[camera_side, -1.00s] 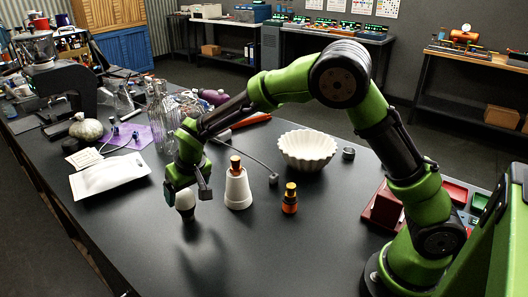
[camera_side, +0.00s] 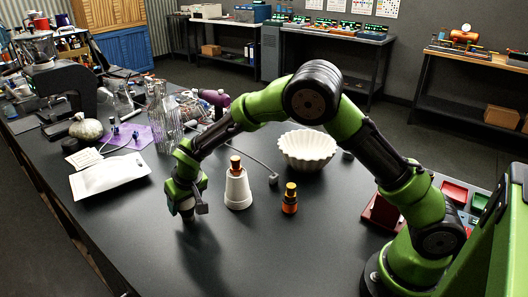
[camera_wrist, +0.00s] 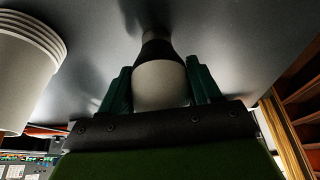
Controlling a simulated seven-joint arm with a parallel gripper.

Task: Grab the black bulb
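A bulb with a pale rounded body (camera_wrist: 160,86) and a black neck shows in the wrist view, its neck pointing away from me toward the dark table. My gripper (camera_wrist: 160,75) has one green finger on each side of the pale body. The fingers look very close to it or touching; whether they press on it I cannot tell. In the side view my gripper (camera_side: 184,207) is low over the table, pointing down. It hides most of the bulb there; only a pale bit (camera_side: 186,208) shows between the fingers.
A white tapered cup stack (camera_side: 238,190) with a brown stopper-like top stands just right of my gripper. Right of that are a small amber bottle (camera_side: 289,200) and a white fluted bowl (camera_side: 307,150). A white pouch (camera_side: 108,176) lies left. The table in front is clear.

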